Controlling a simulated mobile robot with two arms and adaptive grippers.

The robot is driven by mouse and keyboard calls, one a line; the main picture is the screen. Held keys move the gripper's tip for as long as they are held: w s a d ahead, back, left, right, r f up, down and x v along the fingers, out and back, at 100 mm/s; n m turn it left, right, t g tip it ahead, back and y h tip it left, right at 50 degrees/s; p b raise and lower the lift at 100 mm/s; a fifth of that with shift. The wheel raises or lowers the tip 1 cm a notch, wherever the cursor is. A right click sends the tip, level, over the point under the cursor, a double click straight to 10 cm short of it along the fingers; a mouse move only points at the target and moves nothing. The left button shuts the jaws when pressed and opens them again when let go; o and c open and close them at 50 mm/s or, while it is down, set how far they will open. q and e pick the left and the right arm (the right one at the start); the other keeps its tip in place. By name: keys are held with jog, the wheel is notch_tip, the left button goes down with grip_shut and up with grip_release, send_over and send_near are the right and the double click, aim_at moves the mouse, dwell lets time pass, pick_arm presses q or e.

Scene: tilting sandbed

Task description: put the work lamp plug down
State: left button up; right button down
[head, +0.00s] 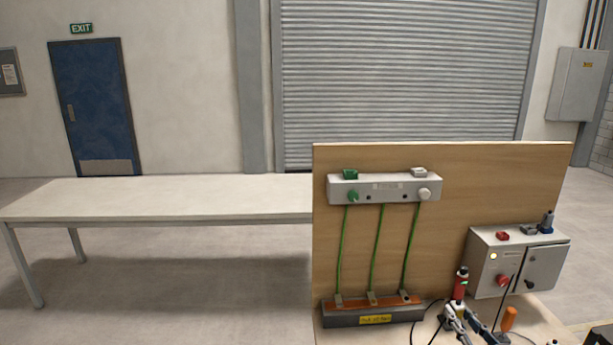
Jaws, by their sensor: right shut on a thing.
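My right gripper (467,319) is low at the right, in front of the wooden board, with its fingers close together. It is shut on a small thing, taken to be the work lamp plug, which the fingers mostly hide. A red and black cylinder (461,284) stands upright just beyond the fingertips; I cannot tell whether it touches them. A black cable (422,319) curves near the gripper on the left. My left gripper is not in view.
The wooden board (480,170) carries a grey bar (370,186) with green cables running to an orange strip (360,301). A grey control box (482,262) stands right of the gripper, an orange cylinder (509,319) before it. A long white table (170,198) at left is bare.

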jog(key=s+a+f+n+g+y, duration=0.1)
jog(key=s+a+f+n+y, duration=0.25)
jog(key=s+a, duration=1)
jog(key=s+a+r+n+g+y, duration=0.15)
jog(key=s+a, duration=0.25)
jog(key=s, duration=0.4)
jog(key=s+a+r+y, duration=0.2)
jog(key=s+a, duration=0.2)
jog(key=s, duration=0.4)
jog(key=w+d+r+m+t+h, duration=0.35)
jog(key=d+m+h, duration=0.3)
jog(key=h, duration=0.35)
notch_tip(320, 180, down, 15)
jog(key=b, duration=1.4)
jog(key=shift+a+f+g+y+b, duration=0.2)
jog(key=shift+a+g+y+b, duration=0.1)
jog(key=shift+a+g+y, duration=0.15)
jog(key=shift+r, duration=0.1)
jog(key=w+a+r+n+g+y, duration=0.2)
jog(key=w+a+n+g+y, duration=0.2)
jog(key=a+n+y, duration=0.2)
jog(key=w+a+r+n+g+y, duration=0.3)
jog(key=w+a+n+g+y, duration=0.1)
jog(key=a+y, duration=0.5)
jog(key=shift+a+n+g+y, duration=0.35)
jog(key=shift+a+n+g, duration=0.5)
jog(key=shift+n, duration=0.4)
